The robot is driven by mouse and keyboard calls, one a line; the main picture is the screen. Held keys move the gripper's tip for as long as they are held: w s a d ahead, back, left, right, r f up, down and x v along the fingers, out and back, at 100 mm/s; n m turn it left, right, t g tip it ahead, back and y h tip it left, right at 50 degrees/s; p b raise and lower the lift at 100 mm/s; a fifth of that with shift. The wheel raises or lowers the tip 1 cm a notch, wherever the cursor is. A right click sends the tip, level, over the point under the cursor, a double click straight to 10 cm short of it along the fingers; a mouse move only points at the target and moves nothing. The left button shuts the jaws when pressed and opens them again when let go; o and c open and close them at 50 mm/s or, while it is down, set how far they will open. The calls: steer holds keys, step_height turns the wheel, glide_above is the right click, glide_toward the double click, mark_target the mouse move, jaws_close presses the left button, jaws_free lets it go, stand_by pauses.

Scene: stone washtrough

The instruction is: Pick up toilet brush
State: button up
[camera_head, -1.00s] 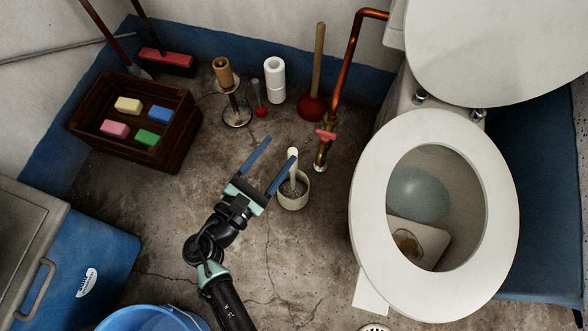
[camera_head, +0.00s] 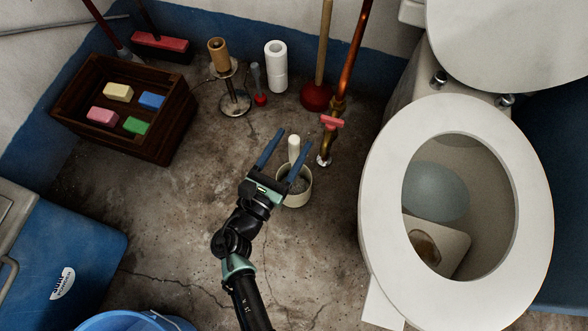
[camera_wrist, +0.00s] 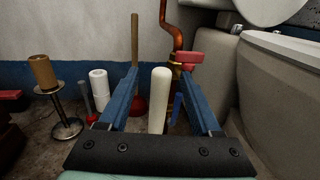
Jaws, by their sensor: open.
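The toilet brush (camera_head: 294,148) stands upright with its pale handle rising from a round cream holder (camera_head: 297,200) on the floor. In the wrist view the handle (camera_wrist: 159,98) shows between the two blue fingers. My gripper (camera_head: 286,150) is open, with one finger on each side of the handle in both views. I see a gap on each side of the handle in the wrist view. The brush head is hidden in the holder and behind my gripper.
The toilet (camera_head: 378,190) stands close on the right. A copper pipe with a red valve handle (camera_head: 331,122) and a red plunger (camera_head: 317,95) are behind. A paper stand (camera_head: 235,102) and white rolls (camera_head: 276,68) stand back left. A wooden crate (camera_head: 150,148) of sponges is left.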

mark_target(297, 135)
steer(key=x, duration=0.1)
steer(key=b+x, duration=0.1)
steer(key=x, duration=0.1)
steer(key=b+x, duration=0.1)
steer(key=shift+w+d+r, duration=0.25)
steer(key=shift+w, duration=0.1)
jaws_close()
stand_by(1.1)
